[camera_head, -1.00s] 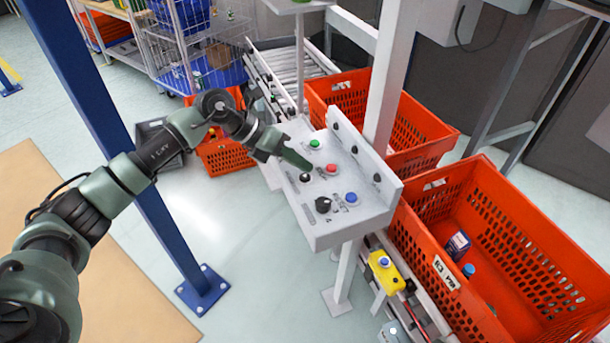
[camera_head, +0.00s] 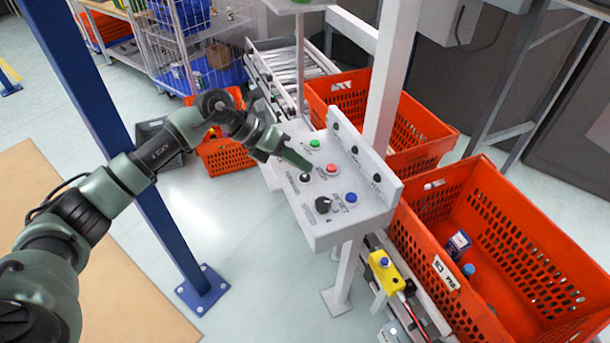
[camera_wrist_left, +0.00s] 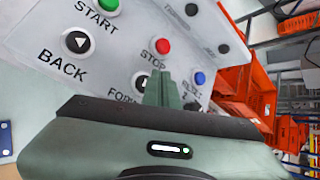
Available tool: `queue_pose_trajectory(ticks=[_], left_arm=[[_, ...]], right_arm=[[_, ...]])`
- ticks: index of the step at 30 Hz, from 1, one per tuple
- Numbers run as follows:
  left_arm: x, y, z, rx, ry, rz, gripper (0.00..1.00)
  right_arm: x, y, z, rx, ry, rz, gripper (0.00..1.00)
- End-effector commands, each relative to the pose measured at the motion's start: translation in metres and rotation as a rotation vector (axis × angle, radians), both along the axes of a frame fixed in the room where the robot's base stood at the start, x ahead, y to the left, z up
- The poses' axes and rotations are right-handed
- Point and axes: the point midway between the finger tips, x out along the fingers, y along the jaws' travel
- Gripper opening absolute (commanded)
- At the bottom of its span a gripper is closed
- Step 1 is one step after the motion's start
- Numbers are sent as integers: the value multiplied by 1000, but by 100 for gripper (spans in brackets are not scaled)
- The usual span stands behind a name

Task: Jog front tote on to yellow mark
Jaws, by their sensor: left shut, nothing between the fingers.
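A grey sloped control panel (camera_head: 345,223) has a green START button (camera_head: 314,143), a red STOP button (camera_head: 331,168), a blue RESET button (camera_head: 351,197), a black FORWARD button (camera_head: 305,177) and a black knob (camera_head: 323,205). My left gripper (camera_head: 307,165) is shut and empty, its fingertips close over FORWARD. In the left wrist view the fingers (camera_wrist_left: 163,88) partly cover FORWARD (camera_wrist_left: 140,80); BACK (camera_wrist_left: 77,42) is clear. I cannot tell whether they touch. The near orange tote (camera_head: 415,240) and a farther one (camera_head: 420,125) stand along the conveyor. I cannot make out a yellow mark.
A white post (camera_head: 392,75) rises behind the panel, and a blue post (camera_head: 165,220) stands left of it. A yellow box with a blue button (camera_head: 385,270) sits beside the near tote. Bare conveyor rollers (camera_head: 290,65) show at the back. Small items lie in the near tote.

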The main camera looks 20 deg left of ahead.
Motion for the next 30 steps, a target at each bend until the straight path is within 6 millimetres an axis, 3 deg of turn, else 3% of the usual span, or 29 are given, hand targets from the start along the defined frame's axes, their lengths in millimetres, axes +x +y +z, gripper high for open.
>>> queue_pose_trajectory(ticks=[30], left_arm=[[0, 0, -10, 0, 0, 0, 0]], right_arm=[[0, -2, -8, -2, 0, 1, 0]])
